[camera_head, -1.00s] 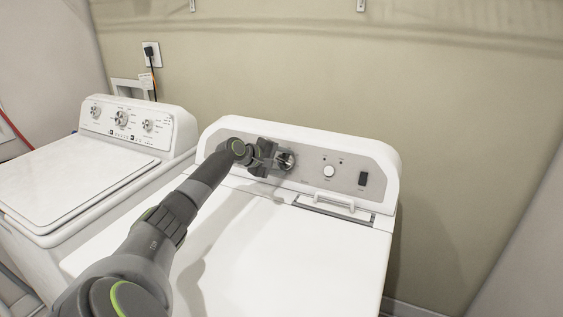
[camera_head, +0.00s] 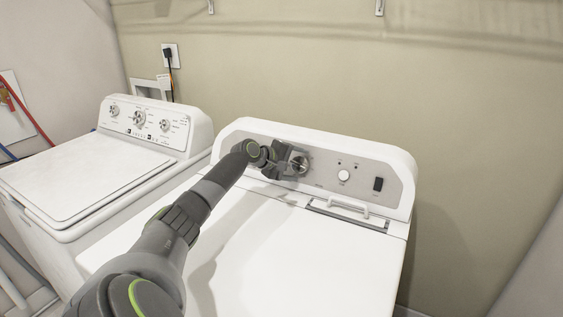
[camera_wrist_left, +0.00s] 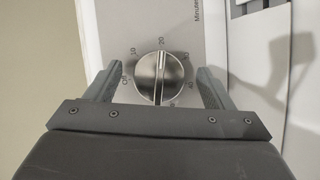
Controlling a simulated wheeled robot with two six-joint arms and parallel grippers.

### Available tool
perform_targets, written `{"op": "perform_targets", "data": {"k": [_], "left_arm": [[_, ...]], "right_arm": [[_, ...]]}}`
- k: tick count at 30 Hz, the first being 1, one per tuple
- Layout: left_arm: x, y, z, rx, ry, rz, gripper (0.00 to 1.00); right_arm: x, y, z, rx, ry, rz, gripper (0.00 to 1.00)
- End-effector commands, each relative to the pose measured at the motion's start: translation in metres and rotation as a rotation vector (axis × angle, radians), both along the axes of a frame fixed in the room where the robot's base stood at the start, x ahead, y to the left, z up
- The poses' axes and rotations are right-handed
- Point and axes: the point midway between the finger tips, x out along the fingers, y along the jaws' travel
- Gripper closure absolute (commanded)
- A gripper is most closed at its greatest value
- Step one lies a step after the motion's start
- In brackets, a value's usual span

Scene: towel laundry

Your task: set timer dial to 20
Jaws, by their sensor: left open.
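The timer dial (camera_wrist_left: 160,78) is a round silver knob on a grey panel. Its raised ridge stands upright in the left wrist view, with its upper end at the printed 20 mark. The dial also shows in the head view (camera_head: 299,162), partly hidden by my left gripper (camera_head: 287,161). My left gripper is open, with one finger on each side of the dial. In the left wrist view gaps show between both fingers and the knob. My right gripper is not in view.
The dial's machine (camera_head: 290,245) also has a small white knob (camera_head: 344,176), a black switch (camera_head: 378,184) and a white handle (camera_head: 348,207) to the right. A second white machine (camera_head: 85,175) with several knobs stands to the left. The wall (camera_head: 330,70) is close behind.

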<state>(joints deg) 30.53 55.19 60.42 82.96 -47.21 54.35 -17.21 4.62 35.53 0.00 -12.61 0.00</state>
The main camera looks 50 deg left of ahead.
Motion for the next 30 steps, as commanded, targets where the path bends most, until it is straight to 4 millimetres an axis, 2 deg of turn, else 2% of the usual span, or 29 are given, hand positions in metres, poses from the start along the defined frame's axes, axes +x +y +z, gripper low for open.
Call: {"op": "perform_targets", "data": {"k": [5,18,30], "left_arm": [[-0.018,0.005,0.008,0.006,0.001,0.0,0.25],[-0.082,0.017,0.04,0.007,0.005,0.001,0.25],[-0.122,0.025,0.063,0.006,0.006,-0.001,0.25]], "right_arm": [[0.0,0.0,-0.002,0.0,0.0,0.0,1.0],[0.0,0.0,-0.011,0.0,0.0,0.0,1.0],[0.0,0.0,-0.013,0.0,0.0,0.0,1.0]]}}
